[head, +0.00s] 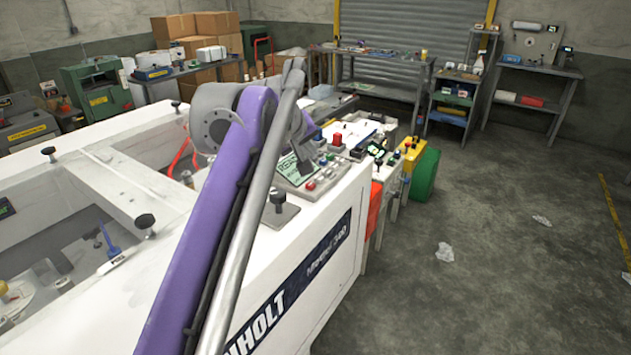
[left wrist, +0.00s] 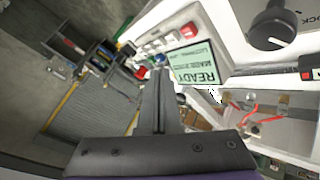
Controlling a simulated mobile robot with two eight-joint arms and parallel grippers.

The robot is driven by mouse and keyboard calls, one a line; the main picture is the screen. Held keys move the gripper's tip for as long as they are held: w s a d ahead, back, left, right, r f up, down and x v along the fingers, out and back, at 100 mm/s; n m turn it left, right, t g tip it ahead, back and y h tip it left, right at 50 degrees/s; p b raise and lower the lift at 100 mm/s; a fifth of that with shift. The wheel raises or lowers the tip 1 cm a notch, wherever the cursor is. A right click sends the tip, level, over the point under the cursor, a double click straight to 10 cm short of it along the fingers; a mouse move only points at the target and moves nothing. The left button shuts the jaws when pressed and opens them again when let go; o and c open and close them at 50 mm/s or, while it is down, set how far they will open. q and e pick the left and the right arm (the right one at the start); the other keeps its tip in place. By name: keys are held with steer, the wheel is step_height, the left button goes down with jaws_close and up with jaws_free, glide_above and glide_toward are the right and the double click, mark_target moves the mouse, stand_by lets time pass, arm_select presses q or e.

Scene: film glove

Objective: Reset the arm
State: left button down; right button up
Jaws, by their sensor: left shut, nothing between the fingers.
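My left arm reaches up over the white machine (head: 320,245), and its purple link covers part of the machine's top. My left gripper (head: 318,150) is at the far end, above the machine's control panel (head: 325,180). In the left wrist view, the left gripper's fingers (left wrist: 160,82) are together with nothing between them. They point past a small screen (left wrist: 196,66) that reads READY. A red button (left wrist: 189,31) and a black knob (left wrist: 272,27) are beside the screen. I cannot tell whether the fingers touch the panel. My right gripper is in neither view.
The machine has open bays at left, with a black knob (head: 145,222) on its frame. Workbenches (head: 385,75) line the back wall by a rolling shutter. The concrete floor (head: 500,260) at right is mostly clear, with scraps.

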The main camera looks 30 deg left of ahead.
arm_select(q)
steer(key=s+d+f+m+g, duration=0.1)
steer(key=s+d+f+m, duration=0.2)
steer(key=s+f, duration=0.6)
steer(key=s+d+f+m+g, duration=0.1)
steer(key=s+d+f+m, duration=0.3)
steer(key=s+f, duration=0.5)
steer(key=s+d+f+m+g+h, duration=0.1)
steer(key=s+d+f+m, duration=0.2)
steer(key=s+d+f, duration=0.4)
step_height(320, 180, down, 9)
steer(key=shift+s+d+f+g, duration=0.1)
steer(key=shift+s+d+g, duration=0.2)
steer(key=shift+s, duration=0.8)
